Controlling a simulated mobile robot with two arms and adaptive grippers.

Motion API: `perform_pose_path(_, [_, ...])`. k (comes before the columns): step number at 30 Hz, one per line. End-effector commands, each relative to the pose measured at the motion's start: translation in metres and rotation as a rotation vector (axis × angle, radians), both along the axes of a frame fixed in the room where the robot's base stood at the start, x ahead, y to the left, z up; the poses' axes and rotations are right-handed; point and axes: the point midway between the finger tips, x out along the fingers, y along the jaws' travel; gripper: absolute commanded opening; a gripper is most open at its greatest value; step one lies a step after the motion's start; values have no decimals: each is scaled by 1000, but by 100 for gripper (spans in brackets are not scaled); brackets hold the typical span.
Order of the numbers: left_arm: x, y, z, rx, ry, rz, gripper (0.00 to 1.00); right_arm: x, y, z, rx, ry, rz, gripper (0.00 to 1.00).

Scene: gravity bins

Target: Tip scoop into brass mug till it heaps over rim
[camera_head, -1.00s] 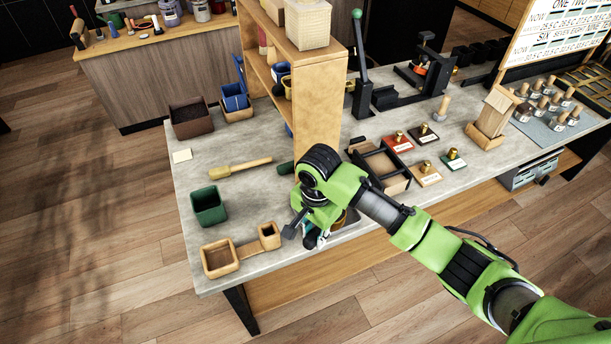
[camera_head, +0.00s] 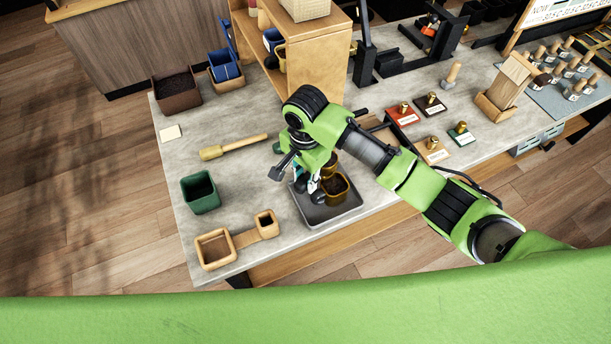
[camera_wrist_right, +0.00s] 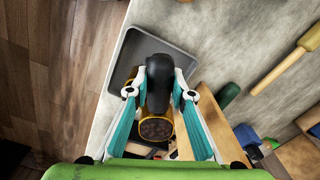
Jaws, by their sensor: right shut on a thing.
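The brass mug (camera_head: 336,190) stands at the grey tray near the table's front edge, with dark brown grains showing inside its rim. My right gripper (camera_head: 311,187) points down just left of it in the head view. In the right wrist view its teal fingers (camera_wrist_right: 160,98) are shut on a dark handle, which I take for the scoop's (camera_wrist_right: 158,72). A round brass vessel with brown grains shows just below that handle. A second brass shape (camera_head: 329,164) overlaps behind the mug; the arm hides how the two meet. My left gripper is not in view.
The grey tray (camera_head: 312,216) lies under the gripper. A wooden two-well holder (camera_head: 240,240), green bin (camera_head: 200,192) and wooden tool (camera_head: 232,147) are to the left. The wooden shelf (camera_head: 312,65) stands behind. Bare table lies between them.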

Motion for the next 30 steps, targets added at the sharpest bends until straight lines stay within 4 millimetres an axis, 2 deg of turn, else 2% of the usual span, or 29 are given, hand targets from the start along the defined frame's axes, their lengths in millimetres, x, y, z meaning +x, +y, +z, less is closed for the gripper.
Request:
perform_pose_path(5, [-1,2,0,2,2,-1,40,0,-1,-10,-2,1,-1,0])
perform_pose_path(13, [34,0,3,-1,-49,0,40,0,-3,-29,26,-31,-1,0])
perform_pose_path(17, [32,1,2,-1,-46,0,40,-1,-4,-27,108,-120,0,0])
perform_pose_path(24, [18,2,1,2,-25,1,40,-2,-3,-22,280,-305,2,0])
perform_pose_path(30, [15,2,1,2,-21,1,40,-3,-4,-22,398,-432,1,0])
